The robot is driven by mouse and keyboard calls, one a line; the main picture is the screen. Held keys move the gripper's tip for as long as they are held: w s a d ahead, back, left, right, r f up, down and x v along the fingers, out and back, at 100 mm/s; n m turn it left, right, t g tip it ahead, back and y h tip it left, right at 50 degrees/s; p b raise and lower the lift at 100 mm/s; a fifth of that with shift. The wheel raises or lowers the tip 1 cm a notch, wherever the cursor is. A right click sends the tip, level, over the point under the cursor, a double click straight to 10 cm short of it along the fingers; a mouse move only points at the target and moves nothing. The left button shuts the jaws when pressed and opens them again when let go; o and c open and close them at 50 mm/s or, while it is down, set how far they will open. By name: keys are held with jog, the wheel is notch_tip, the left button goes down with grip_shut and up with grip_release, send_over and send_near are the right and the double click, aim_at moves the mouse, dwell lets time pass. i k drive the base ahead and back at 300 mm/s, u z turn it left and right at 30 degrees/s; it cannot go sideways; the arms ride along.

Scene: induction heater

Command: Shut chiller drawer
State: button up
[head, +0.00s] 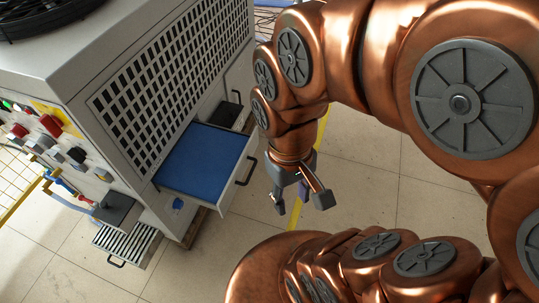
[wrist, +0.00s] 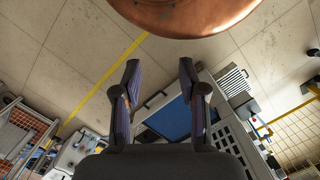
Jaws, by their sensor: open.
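The chiller (head: 165,70) is a grey-white cabinet with a perforated side panel, at the left of the head view. Its drawer (head: 228,180), with a blue inside, stands pulled out from that side. A dark handle (head: 246,171) is on the drawer's front. The blue drawer also shows in the wrist view (wrist: 170,122), partly hidden behind my fingers. My gripper (head: 300,205) is open and empty. It hangs to the right of the drawer front in the head view, apart from the handle. In the wrist view both fingers (wrist: 158,78) are spread.
A second, slatted drawer (head: 125,243) sticks out low at the cabinet's near side. Valves and red and black knobs (head: 50,125) cover the left face. A dark-topped compartment (head: 222,113) is beyond the blue drawer. Tiled floor (head: 365,185) right of the drawer is clear.

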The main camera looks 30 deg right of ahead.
aim_at(207, 167)
jog(key=z, duration=0.1)
jog(key=i, duration=0.5)
jog(key=z, duration=1.45)
jog(key=k, duration=1.2)
jog(key=u, duration=1.35)
jog(key=i, duration=0.5)
jog(key=z, duration=0.05)
